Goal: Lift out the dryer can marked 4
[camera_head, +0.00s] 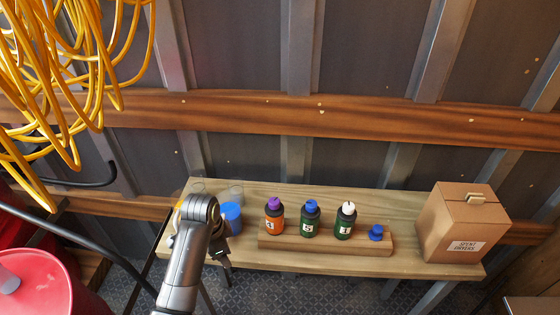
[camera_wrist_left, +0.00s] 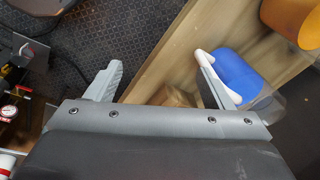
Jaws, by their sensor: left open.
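An orange can (camera_head: 274,222) with a purple cap stands upright in the wooden rack; its white label appears to read 4. Right of it stand two dark green cans, one with a blue cap (camera_head: 310,220) that seems marked 5 and one with a white cap (camera_head: 345,222) that seems marked 1. My left gripper (camera_head: 222,258) is left of the rack at the bench's front edge. In the left wrist view it (camera_wrist_left: 160,82) is open and empty, with an orange shape (camera_wrist_left: 295,18) at the upper right. My right gripper is out of view.
A blue cylinder (camera_head: 231,214) stands close to my left gripper, beside the rack (camera_head: 325,244). A low blue piece (camera_head: 376,232) sits at the rack's right end. A cardboard box (camera_head: 462,225) labelled SPENT DRYERS stands right. Yellow cable (camera_head: 60,70) hangs upper left.

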